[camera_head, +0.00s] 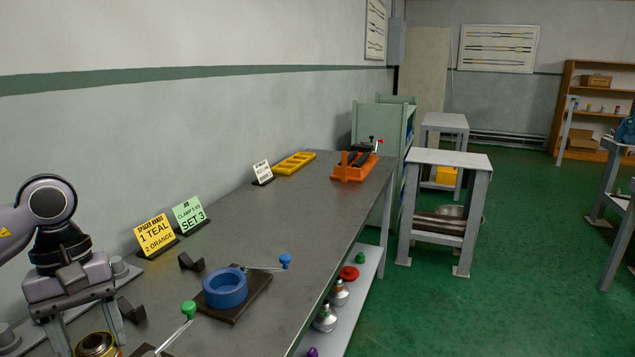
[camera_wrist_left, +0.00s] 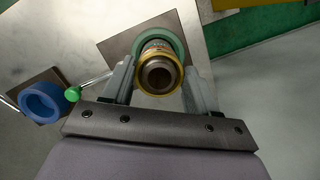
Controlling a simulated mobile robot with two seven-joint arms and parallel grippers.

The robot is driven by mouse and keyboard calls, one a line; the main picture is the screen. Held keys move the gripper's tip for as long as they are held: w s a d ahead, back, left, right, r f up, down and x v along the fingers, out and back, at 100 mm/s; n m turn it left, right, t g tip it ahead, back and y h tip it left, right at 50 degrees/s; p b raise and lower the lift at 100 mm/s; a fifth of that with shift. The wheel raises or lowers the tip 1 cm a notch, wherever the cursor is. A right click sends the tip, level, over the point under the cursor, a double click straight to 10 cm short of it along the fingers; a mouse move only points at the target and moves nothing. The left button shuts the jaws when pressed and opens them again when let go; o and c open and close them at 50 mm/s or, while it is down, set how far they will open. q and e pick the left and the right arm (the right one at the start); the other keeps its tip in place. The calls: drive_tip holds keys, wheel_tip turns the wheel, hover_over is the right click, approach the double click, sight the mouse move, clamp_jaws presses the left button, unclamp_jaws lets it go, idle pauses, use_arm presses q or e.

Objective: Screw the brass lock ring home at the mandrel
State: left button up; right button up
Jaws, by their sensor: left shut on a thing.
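The brass lock ring (camera_wrist_left: 179,67) sits around the end of the mandrel (camera_wrist_left: 158,74) in the left wrist view. My left gripper (camera_wrist_left: 160,80) has a finger on each side of the ring and is shut on it. A green round vise (camera_wrist_left: 143,36) lies behind the ring, around the mandrel, on a dark plate. In the head view the brass ring (camera_head: 97,346) is at the lower left edge, partly cut off, between the fingers of my left gripper (camera_head: 86,332). The ring's threads are hidden. My right gripper is not in view.
A blue round vise (camera_head: 225,288) with a blue-knobbed handle stands on the bench beside the work. A green-knobbed handle (camera_head: 188,310) sticks out near my left gripper. Label cards (camera_head: 156,235), a yellow tray (camera_head: 294,163) and an orange holder (camera_head: 354,168) are farther back. The bench middle is clear.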

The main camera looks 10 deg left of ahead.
use_arm(q)
drive_tip(key=shift+r+m+p, duration=0.15)
drive_tip(key=shift+m+p, duration=0.3)
drive_tip(key=shift+m, duration=0.75)
drive_tip(key=m+p, duration=0.1)
drive_tip(key=m, duration=0.2)
drive_tip(key=shift+g+y, duration=0.4)
drive_tip(key=m, duration=0.3)
drive_tip(key=shift+m+y+p, duration=0.3)
drive_tip(key=shift+m+y, duration=0.1)
drive_tip(key=m, duration=0.3)
drive_tip(key=shift+y, duration=0.3)
drive_tip(key=o, duration=1.1)
